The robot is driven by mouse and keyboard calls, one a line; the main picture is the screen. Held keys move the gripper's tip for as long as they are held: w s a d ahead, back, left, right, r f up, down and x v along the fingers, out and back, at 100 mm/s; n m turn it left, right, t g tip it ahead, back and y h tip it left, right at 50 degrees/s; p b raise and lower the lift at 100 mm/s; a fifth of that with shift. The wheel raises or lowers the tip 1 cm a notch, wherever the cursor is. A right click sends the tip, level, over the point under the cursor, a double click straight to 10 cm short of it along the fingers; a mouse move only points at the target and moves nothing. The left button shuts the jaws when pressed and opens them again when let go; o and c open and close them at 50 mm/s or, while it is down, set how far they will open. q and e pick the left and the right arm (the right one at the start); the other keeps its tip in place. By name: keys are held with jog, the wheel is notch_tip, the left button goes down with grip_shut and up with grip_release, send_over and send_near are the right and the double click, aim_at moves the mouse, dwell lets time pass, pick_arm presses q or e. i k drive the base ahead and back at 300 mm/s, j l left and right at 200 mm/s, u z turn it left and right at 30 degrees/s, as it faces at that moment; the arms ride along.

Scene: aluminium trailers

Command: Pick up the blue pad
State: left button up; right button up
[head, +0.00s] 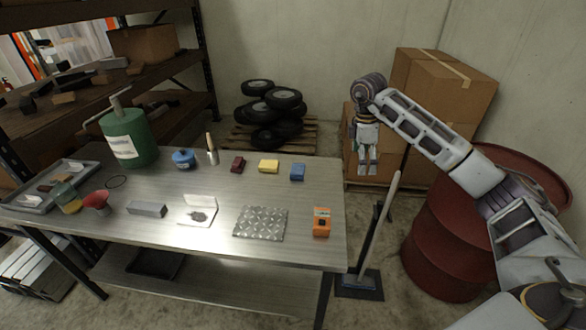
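The blue pad (297,172) is a small block lying near the back right of the metal table (200,240). It is the rightmost in a row with a yellow pad (268,166) and a dark red pad (238,164). My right gripper (367,172) hangs in the air beyond the table's right edge, to the right of the blue pad and apart from it. Its fingers point down with a narrow gap between them, and nothing shows between them. My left gripper is not in the picture.
An orange box (321,222) and a diamond plate (260,223) lie at the table's front right. A green canister (129,138) stands at the back left. A red drum (440,245), cardboard boxes (440,85) and a broom (380,230) stand right of the table.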

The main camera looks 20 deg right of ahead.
aim_at(298, 170)
jog(key=i+j, duration=0.15)
jog(key=i, duration=0.2)
jog(key=i+j, duration=0.2)
jog(key=i, duration=0.15)
jog(key=i+j, duration=0.15)
jog(key=i, duration=0.25)
